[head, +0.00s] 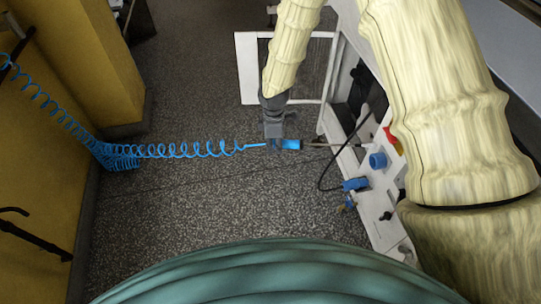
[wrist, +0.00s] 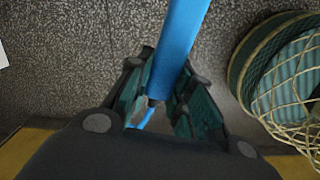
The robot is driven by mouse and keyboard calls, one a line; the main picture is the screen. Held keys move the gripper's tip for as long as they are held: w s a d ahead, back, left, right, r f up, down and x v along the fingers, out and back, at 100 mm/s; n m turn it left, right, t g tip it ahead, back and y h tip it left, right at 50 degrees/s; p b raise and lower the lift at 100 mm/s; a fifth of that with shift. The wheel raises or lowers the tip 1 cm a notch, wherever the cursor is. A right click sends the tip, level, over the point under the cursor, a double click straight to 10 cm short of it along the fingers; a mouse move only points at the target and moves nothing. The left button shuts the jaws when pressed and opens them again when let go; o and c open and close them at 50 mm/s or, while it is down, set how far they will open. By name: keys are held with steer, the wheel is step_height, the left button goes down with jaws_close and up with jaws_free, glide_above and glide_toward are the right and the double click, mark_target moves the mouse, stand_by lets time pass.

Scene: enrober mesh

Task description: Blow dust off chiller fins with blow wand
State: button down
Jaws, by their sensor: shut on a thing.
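The blow wand (head: 291,144) has a blue handle and a thin metal tube pointing right, toward the white machine. My gripper (head: 274,140) is shut on the blue handle, above the floor and left of the machine. In the wrist view, the blue handle (wrist: 180,40) runs up between the fingers of my gripper (wrist: 158,100). A blue coiled hose (head: 190,150) runs from the wand to the left wall. The machine (head: 377,190) has a dark opening (head: 348,105) in its side, partly behind my arm. I cannot make out fins or dust there.
A white-framed panel (head: 246,70) stands out from the machine behind my arm. The machine's front carries a blue fitting (head: 377,160), a red button (head: 391,136) and a looping black cable (head: 322,172). A yellow wall (head: 35,140) bounds the left. The speckled floor (head: 200,205) between is clear.

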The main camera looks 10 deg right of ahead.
step_height(320, 180, down, 4)
steer(key=a+n, duration=0.1)
steer(key=n, duration=0.2)
steer(key=shift+d+f+b, duration=0.1)
steer(key=shift+d+b, duration=1.1)
steer(key=shift+d, duration=1.65)
steer(key=w+p, duration=0.2)
steer(key=w, duration=0.8)
steer(key=shift+w+a, duration=0.2)
steer(key=shift+w, duration=0.05)
stand_by(0.8)
steer(key=shift+a, duration=0.1)
